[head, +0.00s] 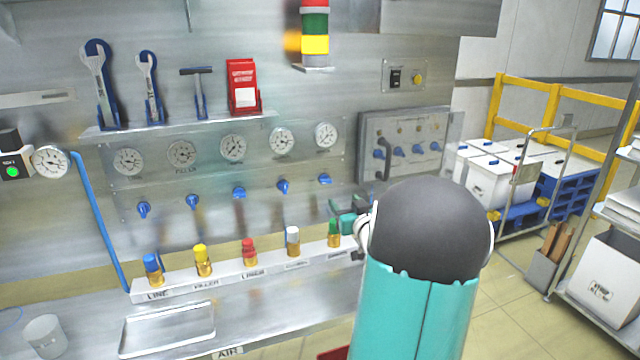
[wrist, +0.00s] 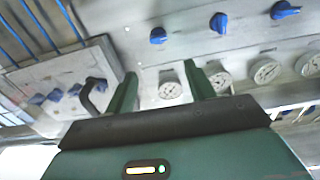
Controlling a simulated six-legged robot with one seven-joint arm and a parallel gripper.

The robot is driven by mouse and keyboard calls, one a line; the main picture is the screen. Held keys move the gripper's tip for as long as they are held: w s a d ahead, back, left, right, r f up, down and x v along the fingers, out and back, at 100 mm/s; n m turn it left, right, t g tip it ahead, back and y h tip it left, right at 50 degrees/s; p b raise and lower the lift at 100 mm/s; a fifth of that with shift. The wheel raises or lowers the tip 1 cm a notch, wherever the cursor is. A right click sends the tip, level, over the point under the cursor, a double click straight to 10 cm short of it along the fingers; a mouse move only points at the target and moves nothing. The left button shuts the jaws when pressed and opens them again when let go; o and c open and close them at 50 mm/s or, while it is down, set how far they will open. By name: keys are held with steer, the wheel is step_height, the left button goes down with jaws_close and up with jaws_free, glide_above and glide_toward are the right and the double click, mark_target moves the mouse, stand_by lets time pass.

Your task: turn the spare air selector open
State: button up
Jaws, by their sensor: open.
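A row of blue air selectors runs below the gauges in the head view. The rightmost selector (head: 324,179) may be the spare one, but its label is not legible. In the wrist view, which is turned about upside down, the leftmost selector of the row (wrist: 157,35) lies just beyond the gap between my fingertips, apart from them. My gripper (wrist: 160,70) is open and empty, with two green fingers. In the head view only part of my gripper (head: 343,210) shows, low and right of the rightmost selector; my arm hides the rest.
A rail (head: 215,283) with several colour-capped couplings stands below the selectors. A grey box panel (head: 403,125) with a handle and more blue knobs is at right. Gauges (head: 233,148) sit above the row. A metal tray (head: 167,329) lies on the bench.

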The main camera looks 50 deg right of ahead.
mark_target(327, 181)
steer(key=x, duration=1.3)
steer(key=shift+w+d, duration=0.2)
steer(key=shift+w, duration=0.1)
steer(key=shift+c, duration=0.2)
steer(key=c, duration=0.9)
